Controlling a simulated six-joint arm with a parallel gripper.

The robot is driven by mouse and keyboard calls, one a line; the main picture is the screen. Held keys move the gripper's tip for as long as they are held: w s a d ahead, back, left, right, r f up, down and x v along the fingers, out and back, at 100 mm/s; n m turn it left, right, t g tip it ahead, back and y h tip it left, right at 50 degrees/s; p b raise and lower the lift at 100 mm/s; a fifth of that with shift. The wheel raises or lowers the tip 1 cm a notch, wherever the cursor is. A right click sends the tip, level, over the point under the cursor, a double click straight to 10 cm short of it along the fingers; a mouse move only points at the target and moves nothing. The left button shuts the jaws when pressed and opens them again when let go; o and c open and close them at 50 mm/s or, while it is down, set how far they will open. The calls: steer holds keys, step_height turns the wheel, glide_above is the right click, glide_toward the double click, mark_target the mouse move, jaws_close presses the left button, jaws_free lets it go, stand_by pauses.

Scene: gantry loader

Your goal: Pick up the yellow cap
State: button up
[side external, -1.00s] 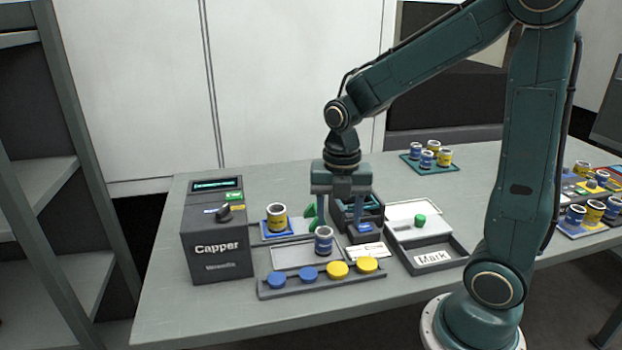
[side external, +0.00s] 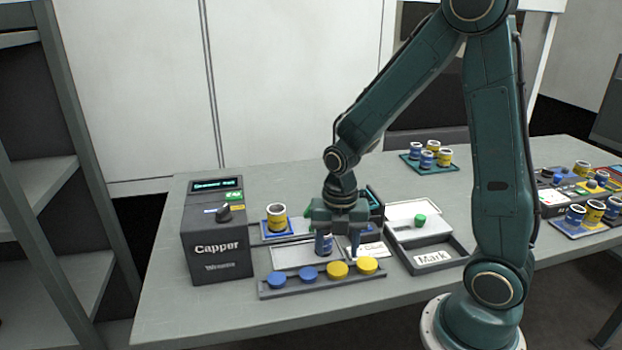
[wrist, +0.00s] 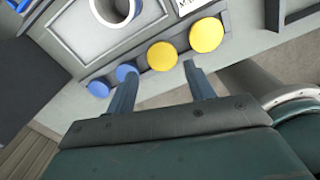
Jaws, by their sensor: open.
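Two yellow caps lie at the right end of a grey cap rack at the table's front: the left yellow cap (side external: 338,270) and the right yellow cap (side external: 367,265). In the wrist view, the left one (wrist: 162,56) and the right one (wrist: 206,35) lie just beyond the fingertips. My gripper (side external: 338,252) is open and empty, pointing down above and behind the rack. In the wrist view its two fingers (wrist: 158,68) spread apart, neither touching a cap. A blue-labelled can (side external: 323,244) stands close behind the rack, partly hidden by my gripper.
Two blue caps (side external: 277,279) share the rack (side external: 322,286) at its left. The Capper machine (side external: 216,235) stands left, a yellow-labelled can (side external: 277,217) beside it. A grey tray marked "Mark" (side external: 434,258) lies right. The table's front strip is clear.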

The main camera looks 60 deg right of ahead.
mark_target(337, 268)
steer(key=shift+s+f, duration=0.2)
steer(key=shift+f, duration=2.4)
steer(key=c, duration=0.7)
